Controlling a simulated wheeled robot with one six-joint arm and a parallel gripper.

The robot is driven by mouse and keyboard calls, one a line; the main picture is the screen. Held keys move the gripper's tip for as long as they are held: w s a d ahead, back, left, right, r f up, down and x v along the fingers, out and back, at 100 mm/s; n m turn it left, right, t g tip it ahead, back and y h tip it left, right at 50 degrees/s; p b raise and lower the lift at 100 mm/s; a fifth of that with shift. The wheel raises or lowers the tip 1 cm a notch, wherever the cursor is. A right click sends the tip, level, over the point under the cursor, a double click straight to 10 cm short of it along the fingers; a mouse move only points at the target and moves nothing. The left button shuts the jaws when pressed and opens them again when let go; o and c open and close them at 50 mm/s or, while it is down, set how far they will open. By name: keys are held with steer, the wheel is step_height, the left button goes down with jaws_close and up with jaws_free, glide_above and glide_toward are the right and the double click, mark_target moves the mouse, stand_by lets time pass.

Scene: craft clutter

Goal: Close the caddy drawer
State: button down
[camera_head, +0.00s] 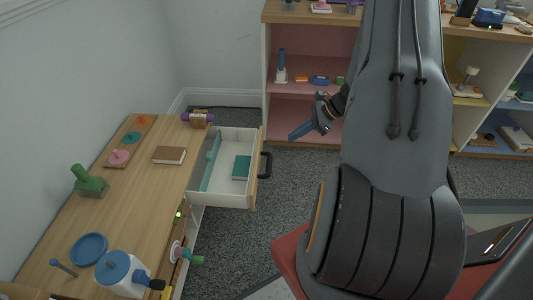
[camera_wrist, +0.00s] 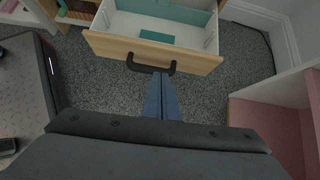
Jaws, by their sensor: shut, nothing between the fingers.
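The caddy drawer (camera_head: 230,192) is pulled out from the right side of the wooden desk-like caddy (camera_head: 142,185). It is white inside with a wooden front and a dark handle (camera_head: 265,165). A teal book (camera_head: 242,167) lies inside, and a teal divider runs along its inner side. My gripper (camera_head: 301,131) is to the right of the drawer front, apart from it in the head view. In the wrist view, the drawer front (camera_wrist: 150,52) faces me. My shut blue fingers (camera_wrist: 161,84) point at the handle (camera_wrist: 150,66), with tips close below it; contact cannot be told.
On the caddy top are a brown book (camera_head: 169,155), a green object (camera_head: 90,181), a blue dish (camera_head: 89,248) and a blue-lidded pot (camera_head: 120,272). A shelf unit (camera_head: 265,75) stands behind my arm. Grey carpet (camera_head: 240,238) is open in front of the drawer.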

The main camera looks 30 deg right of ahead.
steer(key=f, duration=0.1)
steer(key=b, duration=0.2)
glide_above(268, 158)
steer(key=shift+m, duration=0.3)
steer(key=f, duration=0.5)
steer(key=d+f, duration=0.1)
steer(key=f, duration=0.1)
steer(key=shift+s+f, duration=0.1)
steer(key=shift+f, duration=0.05)
steer(key=shift+w+a, duration=0.3)
steer(key=shift+a, duration=0.2)
